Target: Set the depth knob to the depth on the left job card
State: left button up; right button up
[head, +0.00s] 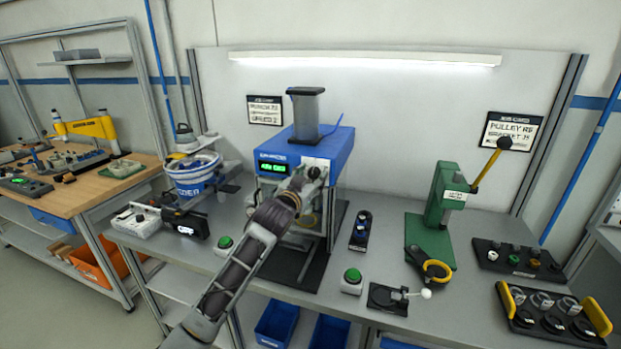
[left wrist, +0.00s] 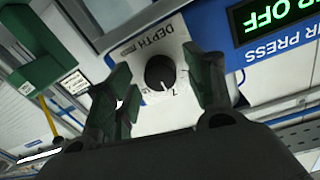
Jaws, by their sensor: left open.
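The depth knob (left wrist: 160,73) is a black round dial with a white mark, on a white panel lettered DEPTH. The left wrist view shows it tilted; the mark points toward the picture's bottom, near a digit that is hard to read. My left gripper (head: 308,176) is at the blue press (head: 338,150), its open fingers on either side of the knob with gaps. In the head view my gripper largely hides the knob. The left job card (head: 265,110) hangs on the back panel; its lines are too blurred to read surely. My right gripper is not in view.
The press's green display (left wrist: 268,14) reads OFF at its end.

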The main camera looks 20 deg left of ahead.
pick_arm(q)
jog(key=shift+c, duration=0.4)
jog(key=c, duration=0.9)
jog(key=shift+c, duration=0.2)
